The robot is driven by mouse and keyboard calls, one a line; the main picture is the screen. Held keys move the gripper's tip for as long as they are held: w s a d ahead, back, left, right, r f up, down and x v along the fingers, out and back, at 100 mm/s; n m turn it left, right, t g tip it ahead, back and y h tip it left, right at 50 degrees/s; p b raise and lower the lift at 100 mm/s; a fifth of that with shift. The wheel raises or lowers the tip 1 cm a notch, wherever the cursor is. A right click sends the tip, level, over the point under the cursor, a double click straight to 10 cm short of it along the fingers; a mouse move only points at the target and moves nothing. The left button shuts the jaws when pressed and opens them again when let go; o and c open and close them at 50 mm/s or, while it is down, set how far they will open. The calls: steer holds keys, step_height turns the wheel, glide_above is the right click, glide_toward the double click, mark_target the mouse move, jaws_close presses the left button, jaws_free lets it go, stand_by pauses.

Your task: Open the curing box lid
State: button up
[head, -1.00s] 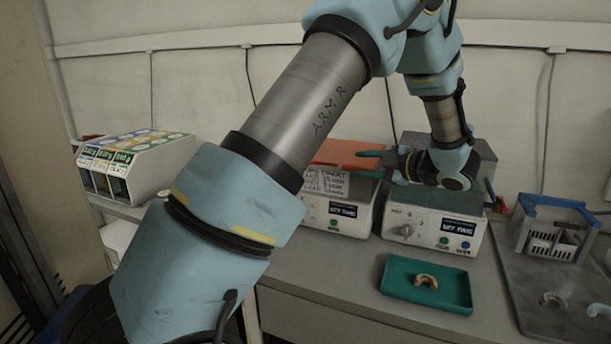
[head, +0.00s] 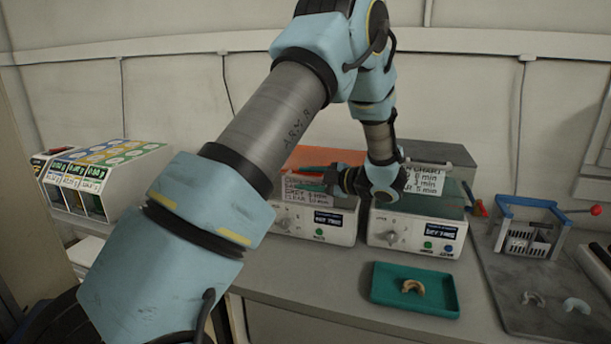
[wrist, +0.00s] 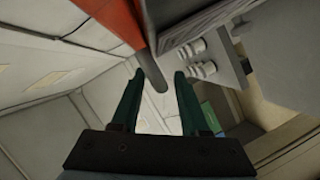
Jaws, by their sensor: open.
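Two white boxes with knobs and small displays stand side by side on the bench. The left box (head: 312,222) has an orange lid (head: 330,156); the right box (head: 415,232) has a dark green top. I cannot tell from the labels which is the curing box. My gripper (head: 308,178) is open, its two green fingers pointing left at the front of the orange lid. In the wrist view, the end of a grey bar (wrist: 152,73) by the orange lid (wrist: 108,22) shows just beyond and between the fingertips (wrist: 158,77). I cannot tell if they touch.
A green tray (head: 380,296) with a tan arch piece (head: 412,286) lies in front of the right box. A blue-framed rack (head: 530,232) stands on a dark mat at the right. A dispenser box (head: 125,180) stands at the left. A chart card (head: 424,179) stands behind my gripper.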

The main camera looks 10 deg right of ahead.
steer(key=shift+w+a, duration=0.15)
jaws_close()
stand_by(0.4)
stand_by(1.0)
